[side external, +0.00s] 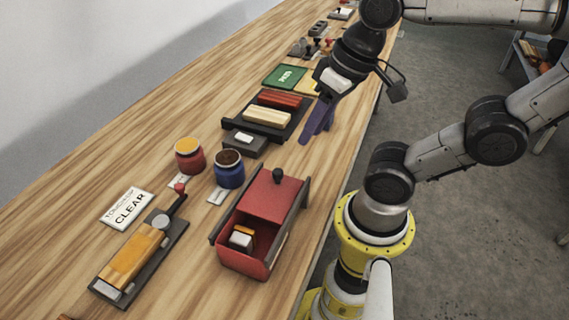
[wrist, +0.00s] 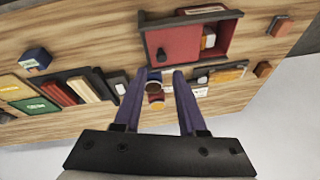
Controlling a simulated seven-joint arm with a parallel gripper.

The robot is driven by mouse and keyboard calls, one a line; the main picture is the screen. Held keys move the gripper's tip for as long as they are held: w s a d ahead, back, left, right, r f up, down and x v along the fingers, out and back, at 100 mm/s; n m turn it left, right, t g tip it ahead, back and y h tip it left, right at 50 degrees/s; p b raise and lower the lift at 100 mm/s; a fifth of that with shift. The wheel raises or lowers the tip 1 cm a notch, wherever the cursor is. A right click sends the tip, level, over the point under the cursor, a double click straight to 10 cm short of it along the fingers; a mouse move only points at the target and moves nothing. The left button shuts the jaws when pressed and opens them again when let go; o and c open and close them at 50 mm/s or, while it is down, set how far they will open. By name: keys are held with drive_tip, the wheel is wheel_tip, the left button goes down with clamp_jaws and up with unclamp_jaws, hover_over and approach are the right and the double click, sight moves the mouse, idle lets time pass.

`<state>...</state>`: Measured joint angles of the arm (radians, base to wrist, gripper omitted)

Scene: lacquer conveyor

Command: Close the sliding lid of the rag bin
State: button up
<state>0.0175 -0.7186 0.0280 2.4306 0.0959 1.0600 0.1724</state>
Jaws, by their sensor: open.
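The rag bin (side external: 243,262) is a red box with dark side rails at the lower middle of the side view. Its red sliding lid (side external: 265,200) covers the far part, and the near part is open, with white and orange items inside. A black knob (side external: 277,175) stands on the lid's far end. In the wrist view the bin (wrist: 226,33) is at the top, with the knob (wrist: 161,53) at left and the opening at right. My gripper (side external: 318,130) has purple fingers, open and empty, above the bench beyond the bin; its fingers also show in the wrist view (wrist: 156,77).
Red (side external: 189,158) and blue (side external: 229,171) jars stand left of the bin. A dark tray (side external: 242,106) holds red and cream blocks. A "CLEAR" card (side external: 127,209) and a lever fixture (side external: 140,256) lie at left. The bench's right edge is close to the bin.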

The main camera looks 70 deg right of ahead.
drive_tip(key=m, duration=0.1)
drive_tip(key=m+g, duration=0.1)
drive_tip(key=m+g+y, duration=0.1)
drive_tip(key=shift+w+f+m, duration=0.15)
drive_tip(key=shift+w+m, duration=0.1)
drive_tip(key=shift+m, duration=0.05)
drive_tip(key=c, duration=0.5)
drive_tip(key=shift+w+d+m+g+y, duration=0.2)
drive_tip(key=shift+w+m+g+y, duration=0.15)
drive_tip(key=shift+m, duration=0.45)
clamp_jaws()
drive_tip(key=w+d+f+m+y, duration=0.1)
drive_tip(key=d+f+m+y, duration=0.15)
drive_tip(key=d+m, duration=0.4)
drive_tip(key=w+d+f+m+y, duration=0.1)
drive_tip(key=d+f+m+y, duration=0.1)
drive_tip(key=d+m+y, duration=0.35)
drive_tip(key=h, duration=0.2)
approach(271, 189)
drive_tip(key=shift+s+a+f+m+t, duration=0.15)
drive_tip(key=shift+f+m+t, duration=0.1)
drive_tip(key=shift+f, duration=0.45)
drive_tip(key=shift+s+a+f+m+t, duration=0.1)
drive_tip(key=shift+f+m+t, duration=0.1)
drive_tip(key=shift+f, duration=0.5)
